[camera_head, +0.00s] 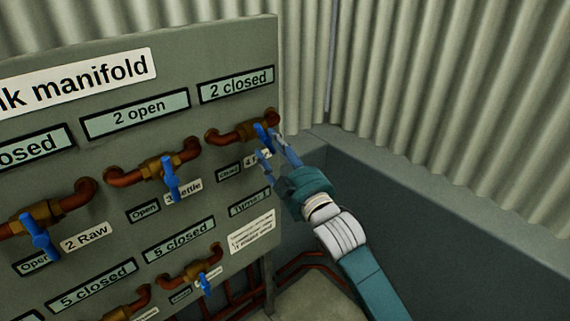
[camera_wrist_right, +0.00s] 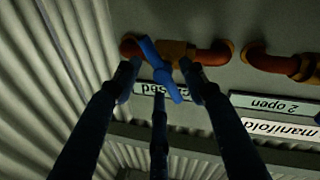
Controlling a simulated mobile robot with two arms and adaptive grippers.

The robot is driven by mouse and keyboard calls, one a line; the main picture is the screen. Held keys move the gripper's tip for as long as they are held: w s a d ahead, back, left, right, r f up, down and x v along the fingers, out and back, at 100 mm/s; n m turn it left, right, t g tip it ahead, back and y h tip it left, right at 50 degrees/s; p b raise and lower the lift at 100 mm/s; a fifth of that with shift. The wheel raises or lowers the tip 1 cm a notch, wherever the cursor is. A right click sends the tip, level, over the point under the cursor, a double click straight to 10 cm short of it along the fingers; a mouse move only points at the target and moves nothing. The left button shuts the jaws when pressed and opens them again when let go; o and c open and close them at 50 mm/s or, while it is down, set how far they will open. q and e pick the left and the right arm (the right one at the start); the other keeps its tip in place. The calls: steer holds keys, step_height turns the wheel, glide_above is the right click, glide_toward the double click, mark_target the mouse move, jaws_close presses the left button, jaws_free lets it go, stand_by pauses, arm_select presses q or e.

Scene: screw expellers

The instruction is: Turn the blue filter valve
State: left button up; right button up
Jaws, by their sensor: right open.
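The blue filter valve (camera_head: 262,137) is the rightmost one in the upper row of the panel, a blue lever on a brass body between copper elbows. Its label starts with "4 F" and is partly hidden by my fingers. My right gripper (camera_head: 272,150) is open at this lever. In the right wrist view the blue lever (camera_wrist_right: 160,68) lies tilted between the spread fingers of the right gripper (camera_wrist_right: 160,80); I cannot tell whether they touch it. A small display beside the label seems to read "Closed". My left gripper is not in view.
The grey panel (camera_head: 190,75) carries other blue-handled valves: one labelled "Kettle" (camera_head: 170,178), one labelled "2 Raw" (camera_head: 38,236), and a lower one (camera_head: 204,282). A display above the filter valve reads "2 closed" (camera_head: 236,85). Corrugated walls (camera_head: 450,80) stand behind and right.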

steer(key=v, duration=0.8)
steer(key=shift+s, duration=0.15)
steer(key=s+d+p, duration=0.1)
steer(key=s+d, duration=0.3)
steer(key=s, duration=0.2)
steer(key=shift+s+d, duration=0.25)
steer(key=shift+d, duration=0.15)
steer(key=shift+f, duration=0.15)
